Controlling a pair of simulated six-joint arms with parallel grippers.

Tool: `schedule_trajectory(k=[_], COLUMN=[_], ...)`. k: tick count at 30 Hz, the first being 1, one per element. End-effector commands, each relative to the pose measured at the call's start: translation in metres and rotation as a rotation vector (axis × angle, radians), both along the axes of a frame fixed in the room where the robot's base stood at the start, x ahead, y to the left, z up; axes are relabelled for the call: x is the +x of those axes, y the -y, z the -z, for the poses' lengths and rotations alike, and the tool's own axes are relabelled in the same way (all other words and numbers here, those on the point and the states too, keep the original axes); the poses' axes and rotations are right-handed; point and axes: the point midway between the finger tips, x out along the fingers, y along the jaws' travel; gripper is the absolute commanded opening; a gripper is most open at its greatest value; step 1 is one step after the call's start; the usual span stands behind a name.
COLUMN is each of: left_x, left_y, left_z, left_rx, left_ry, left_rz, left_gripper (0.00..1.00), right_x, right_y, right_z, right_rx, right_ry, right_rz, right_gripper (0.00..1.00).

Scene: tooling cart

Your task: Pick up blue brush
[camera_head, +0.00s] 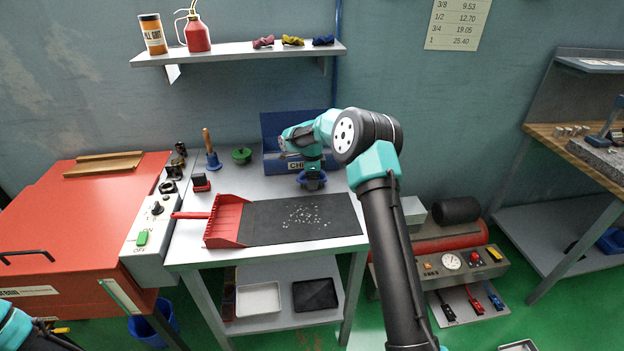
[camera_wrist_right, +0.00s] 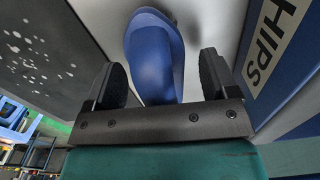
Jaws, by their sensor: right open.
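A blue object, which looks like the blue brush (camera_head: 312,183), stands on the bench in front of the chips bin; my right gripper hides much of it. In the right wrist view the smooth blue brush (camera_wrist_right: 153,55) reaches in between the fingers. My right gripper (camera_head: 311,174) points down over it, its jaws (camera_wrist_right: 165,82) open on either side; I cannot tell whether they touch it. My left gripper is out of view; only part of that arm shows at the lower left.
A black mat (camera_head: 262,232) with scattered pale chips lies in front, a red dustpan (camera_head: 227,222) at its left edge. The blue chips bin (camera_head: 272,127) is close behind my right gripper. A green knob-like item (camera_head: 241,155) and a shelf (camera_head: 240,52) are nearby.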

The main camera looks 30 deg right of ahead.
Motion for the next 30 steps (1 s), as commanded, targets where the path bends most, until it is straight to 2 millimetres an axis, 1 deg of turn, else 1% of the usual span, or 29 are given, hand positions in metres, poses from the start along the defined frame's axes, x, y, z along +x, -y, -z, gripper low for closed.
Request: schedule_trajectory(k=[8,11,26,30], left_x=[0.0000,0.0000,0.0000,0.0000], left_y=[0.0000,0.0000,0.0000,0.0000], left_z=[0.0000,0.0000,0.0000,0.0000], left_rx=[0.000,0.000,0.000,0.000], left_ry=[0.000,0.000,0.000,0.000], left_rz=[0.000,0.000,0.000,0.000], left_gripper=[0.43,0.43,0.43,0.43], right_x=[0.0000,0.0000,0.0000,0.0001], right_y=[-0.0001,-0.0001,-0.0001,0.0000], right_z=[-0.0004,-0.0005,-0.0005,-0.0008], right_rx=[0.000,0.000,0.000,0.000], right_ry=[0.000,0.000,0.000,0.001], right_rz=[0.000,0.000,0.000,0.000], right_gripper=[0.79,0.72,0.24,0.23])
